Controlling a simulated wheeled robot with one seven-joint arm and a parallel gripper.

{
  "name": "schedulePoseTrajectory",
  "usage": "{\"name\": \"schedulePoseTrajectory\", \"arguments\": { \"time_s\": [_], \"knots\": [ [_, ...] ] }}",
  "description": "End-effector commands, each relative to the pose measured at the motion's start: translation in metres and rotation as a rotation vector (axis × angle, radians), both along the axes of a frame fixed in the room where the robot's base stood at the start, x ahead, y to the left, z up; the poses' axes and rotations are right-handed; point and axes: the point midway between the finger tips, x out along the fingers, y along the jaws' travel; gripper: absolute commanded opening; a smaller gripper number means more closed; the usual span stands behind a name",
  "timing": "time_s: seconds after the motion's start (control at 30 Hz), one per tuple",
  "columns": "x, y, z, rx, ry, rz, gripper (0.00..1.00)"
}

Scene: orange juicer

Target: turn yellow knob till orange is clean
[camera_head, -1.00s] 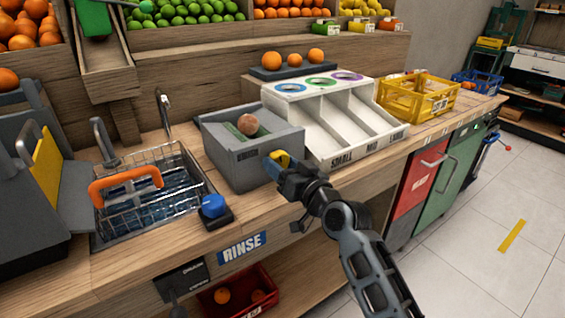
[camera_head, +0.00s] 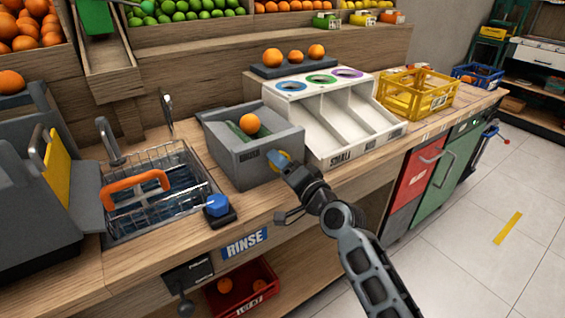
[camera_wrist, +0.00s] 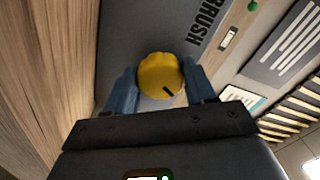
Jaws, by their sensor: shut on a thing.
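An orange (camera_head: 249,123) sits in the open top of the grey brush box (camera_head: 245,165), on green brushes (camera_head: 236,133). Its visible side is bright orange, with no brown showing. The yellow knob (camera_wrist: 160,75) is on the box's front face, below the word BRUSH, with a dark mark on its lower right. My gripper (camera_wrist: 155,85) is shut on the knob, with one blue finger on each side. In the head view my gripper (camera_head: 281,163) hides part of the knob.
The sink with a wire basket (camera_head: 150,195) and a blue button (camera_head: 216,205) are left of the box. A white sorting tray (camera_head: 340,125) stands close on its right. A yellow crate (camera_head: 418,95) is farther right.

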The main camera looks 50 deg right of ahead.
Motion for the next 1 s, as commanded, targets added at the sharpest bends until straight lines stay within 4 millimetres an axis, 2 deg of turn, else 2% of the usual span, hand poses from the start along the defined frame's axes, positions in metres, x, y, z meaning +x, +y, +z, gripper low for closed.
{"name": "schedulePoseTrajectory", "arguments": {
  "time_s": [0.6,0.63,0.87,1.0],
  "knots": [
    [-0.0006,-0.0006,-0.0008,0.045,-0.011,-0.001,0.24],
    [-0.0006,-0.0007,-0.0008,0.045,-0.012,-0.002,0.55],
    [-0.0003,-0.0004,-0.0004,0.044,-0.012,-0.001,0.77],
    [-0.0002,-0.0002,-0.0002,0.043,-0.012,-0.001,0.79]
  ]
}}
